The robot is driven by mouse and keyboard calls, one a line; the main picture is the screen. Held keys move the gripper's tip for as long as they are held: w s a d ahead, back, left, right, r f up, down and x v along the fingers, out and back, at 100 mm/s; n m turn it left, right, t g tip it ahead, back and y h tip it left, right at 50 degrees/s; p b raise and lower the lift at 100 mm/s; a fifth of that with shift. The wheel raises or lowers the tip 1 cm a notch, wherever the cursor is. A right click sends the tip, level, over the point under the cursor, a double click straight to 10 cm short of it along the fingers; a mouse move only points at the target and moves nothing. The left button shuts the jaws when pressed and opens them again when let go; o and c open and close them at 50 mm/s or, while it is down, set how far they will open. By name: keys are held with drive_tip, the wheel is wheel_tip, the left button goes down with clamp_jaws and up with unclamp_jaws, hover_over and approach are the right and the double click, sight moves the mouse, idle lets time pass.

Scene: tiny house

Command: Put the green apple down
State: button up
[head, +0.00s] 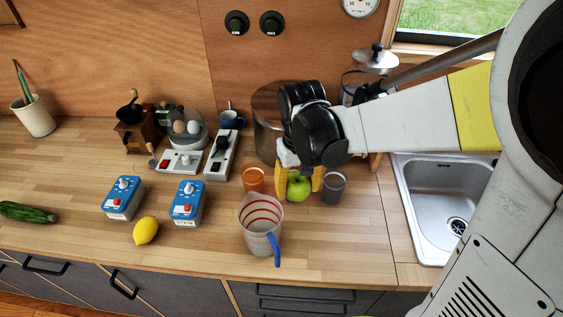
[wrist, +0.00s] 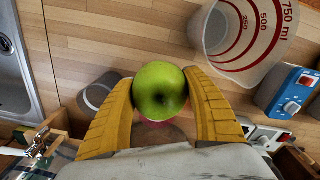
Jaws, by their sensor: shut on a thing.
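The green apple (head: 298,186) is held between the yellow fingers of my gripper (head: 299,184) above the wooden counter. In the wrist view the apple (wrist: 160,90) sits between the two yellow fingertips (wrist: 160,92), which press on its sides. My gripper is shut on it. In the head view the apple is behind the measuring jug and between an orange cup and a grey cup. I cannot tell its exact height above the counter.
A measuring jug (head: 260,226) stands close in front, an orange cup (head: 253,180) to the left and a grey cup (head: 334,186) to the right. A large pot (head: 266,125) is behind. The sink (head: 440,200) is at right. Counter right of the jug (head: 340,235) is clear.

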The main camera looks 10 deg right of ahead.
sight(295, 216)
wheel_tip(295, 216, down, 11)
drive_tip(key=b, duration=0.3)
drive_tip(key=shift+w+r, duration=0.1)
drive_tip(key=shift+r, duration=0.05)
drive_tip(key=o, duration=1.2)
drive_tip(key=shift+o, duration=0.2)
